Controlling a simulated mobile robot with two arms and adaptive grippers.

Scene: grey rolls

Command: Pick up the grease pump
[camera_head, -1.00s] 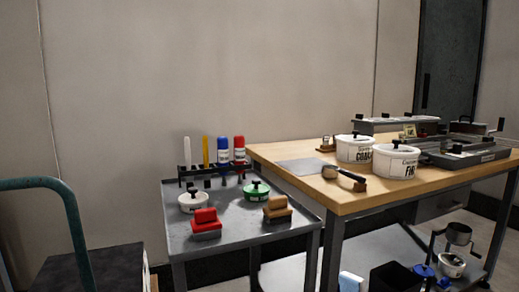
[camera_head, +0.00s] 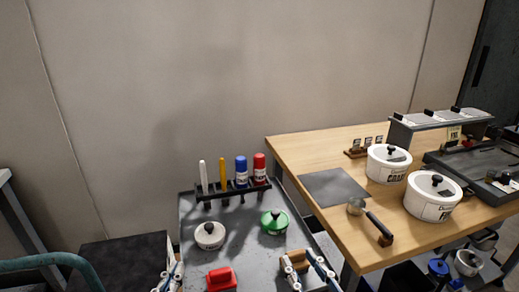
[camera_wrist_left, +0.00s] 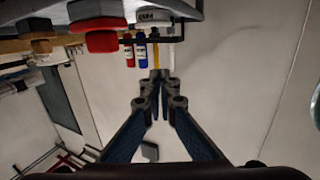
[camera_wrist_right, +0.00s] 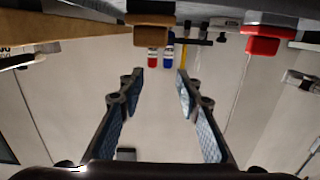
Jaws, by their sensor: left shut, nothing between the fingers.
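I cannot tell which thing is the grease pump. A black rack (camera_head: 232,190) on the grey cart holds a white stick (camera_head: 203,177), a yellow stick (camera_head: 222,174), a blue bottle (camera_head: 241,172) and a red bottle (camera_head: 259,168), all upright. My left gripper (camera_head: 173,274) is at the cart's front left, shut and empty; its fingertips meet in the left wrist view (camera_wrist_left: 159,76). My right gripper (camera_head: 308,268) is at the cart's front right, open and empty in the right wrist view (camera_wrist_right: 158,76). Both are apart from the rack.
The cart (camera_head: 190,214) also bears a white pot (camera_head: 210,237), a green-lidded pot (camera_head: 275,223), a red block (camera_head: 221,280) and a tan block (camera_head: 296,261). To its right, a wooden table (camera_head: 310,160) holds white pots and a black-handled scoop (camera_head: 372,219).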

